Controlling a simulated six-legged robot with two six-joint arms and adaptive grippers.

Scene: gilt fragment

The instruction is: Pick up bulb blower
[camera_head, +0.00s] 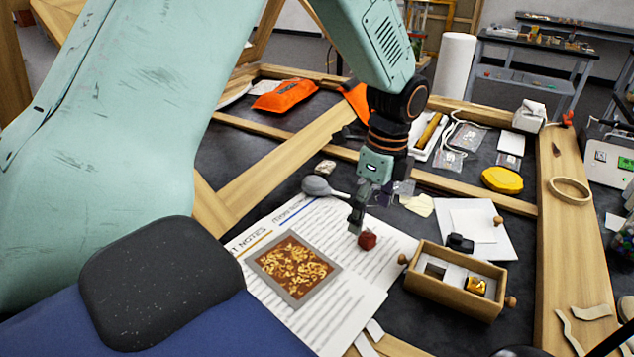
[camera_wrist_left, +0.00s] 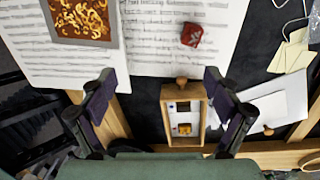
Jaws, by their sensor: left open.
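The bulb blower (camera_head: 317,186) looks like a grey rounded bulb with a narrow nozzle pointing right. It lies near the top edge of the printed sheet in the head view. I do not see it in the left wrist view. My left gripper (camera_head: 366,210) hangs to the right of the blower and apart from it, with its fingers pointing down. In the left wrist view my left gripper (camera_wrist_left: 160,84) has its two fingers spread wide with nothing between them. My right gripper is not in view.
A red cube (camera_head: 367,240) lies close to my left fingertips. A gilt fragment (camera_head: 292,268) lies on the printed sheet (camera_head: 345,295). A wooden box (camera_head: 450,295) stands right of the sheet. Wooden beams (camera_head: 285,160) cross the dark tabletop. A yellow object (camera_head: 502,180) lies farther right.

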